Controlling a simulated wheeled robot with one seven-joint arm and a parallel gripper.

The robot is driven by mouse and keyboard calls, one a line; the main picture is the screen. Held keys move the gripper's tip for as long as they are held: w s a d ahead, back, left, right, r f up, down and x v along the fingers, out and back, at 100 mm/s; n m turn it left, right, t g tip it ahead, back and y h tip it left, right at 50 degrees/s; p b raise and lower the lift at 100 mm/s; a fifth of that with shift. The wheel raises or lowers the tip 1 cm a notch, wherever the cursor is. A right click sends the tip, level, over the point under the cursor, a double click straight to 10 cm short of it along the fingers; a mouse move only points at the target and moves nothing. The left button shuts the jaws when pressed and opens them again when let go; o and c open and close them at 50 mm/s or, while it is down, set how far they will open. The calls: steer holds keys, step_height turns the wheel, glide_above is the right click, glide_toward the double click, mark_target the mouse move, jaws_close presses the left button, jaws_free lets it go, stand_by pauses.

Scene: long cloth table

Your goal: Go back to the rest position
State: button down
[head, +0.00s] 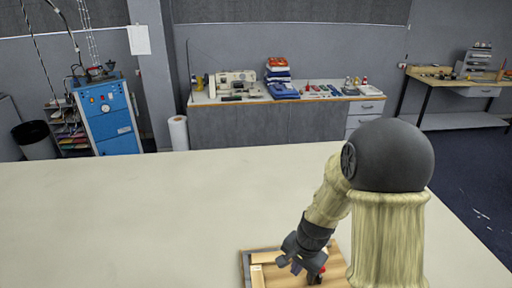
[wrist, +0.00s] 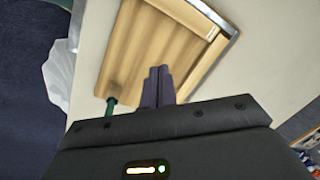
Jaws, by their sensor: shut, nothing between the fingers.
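My gripper (head: 297,268) hangs low over a shallow wooden tray (head: 246,262) near the front edge of the head view. In the wrist view the two dark fingers of my gripper (wrist: 159,70) are together with nothing between them, and the wooden tray (wrist: 160,45) lies beyond them. The tray's inside looks bare there, apart from a dark green rod-like thing (wrist: 110,106) at its lower left corner. In the head view a small red thing (head: 322,269) shows just right of the fingers. My arm hides much of the tray's right side.
The cream tabletop (head: 120,215) is clear to the left. A whitish, crumpled plastic-like thing (wrist: 60,75) is at the table's edge in the wrist view. Farther back stand a blue cabinet (head: 106,115), a counter with a sewing machine (head: 232,85) and a workbench (head: 455,78).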

steer(key=s+d+r+n+t+h+b, duration=0.1)
steer(key=s+d+r+n+b, duration=0.2)
steer(key=s+n, duration=0.5)
steer(key=shift+s+d+r+t+h, duration=0.3)
steer(key=shift+s+d+r, duration=0.15)
steer(key=shift+r, duration=0.5)
steer(key=shift+w, duration=0.15)
stand_by(0.4)
